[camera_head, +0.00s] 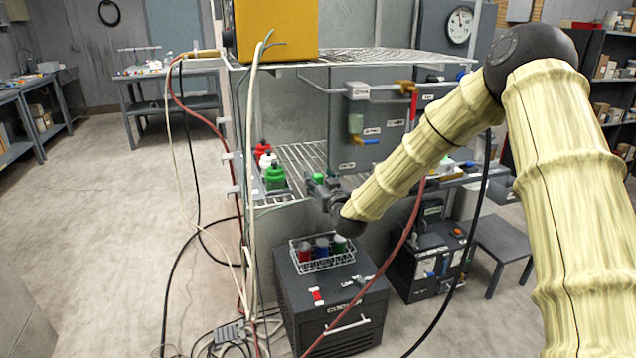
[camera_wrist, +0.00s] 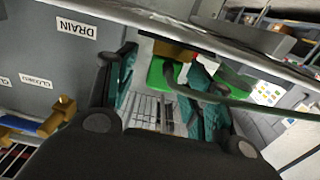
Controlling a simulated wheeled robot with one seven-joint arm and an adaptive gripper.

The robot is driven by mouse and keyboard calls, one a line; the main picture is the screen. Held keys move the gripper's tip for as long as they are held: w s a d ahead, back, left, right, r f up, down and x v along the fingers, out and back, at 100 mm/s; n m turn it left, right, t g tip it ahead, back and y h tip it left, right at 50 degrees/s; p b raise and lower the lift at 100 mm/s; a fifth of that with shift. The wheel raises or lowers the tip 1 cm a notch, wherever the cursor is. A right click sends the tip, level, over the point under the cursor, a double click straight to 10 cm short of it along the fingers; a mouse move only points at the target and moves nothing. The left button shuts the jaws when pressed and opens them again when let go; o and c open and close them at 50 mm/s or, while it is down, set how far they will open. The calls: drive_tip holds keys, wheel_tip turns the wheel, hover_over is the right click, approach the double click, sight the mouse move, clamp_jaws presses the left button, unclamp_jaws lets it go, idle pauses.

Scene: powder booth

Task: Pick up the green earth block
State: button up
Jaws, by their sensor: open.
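My gripper (camera_head: 318,186) is at the front edge of the wire shelf in the head view, with a small green patch at its fingers. In the wrist view my gripper (camera_wrist: 166,75) is open, with one teal finger on each side. A bright green block (camera_wrist: 157,73) shows beyond and between the fingers, partly crossed by a dark green bar or cable. I cannot tell whether the fingers touch it. Part of it is hidden behind the right finger. In the head view, the block cannot be told surely from the green patch at the gripper.
A green-bodied bottle (camera_head: 275,179) stands left of my gripper on the wire shelf (camera_head: 302,155), with white and red ones behind it. A wire basket (camera_head: 322,262) of coloured jars sits below on a dark cabinet (camera_head: 335,318). A red hose and cables hang nearby.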

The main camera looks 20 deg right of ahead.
drive_tip(key=shift+w+a, duration=0.15)
drive_tip(key=shift+w, duration=0.65)
drive_tip(key=c, duration=1)
drive_tip(key=shift+r, duration=0.2)
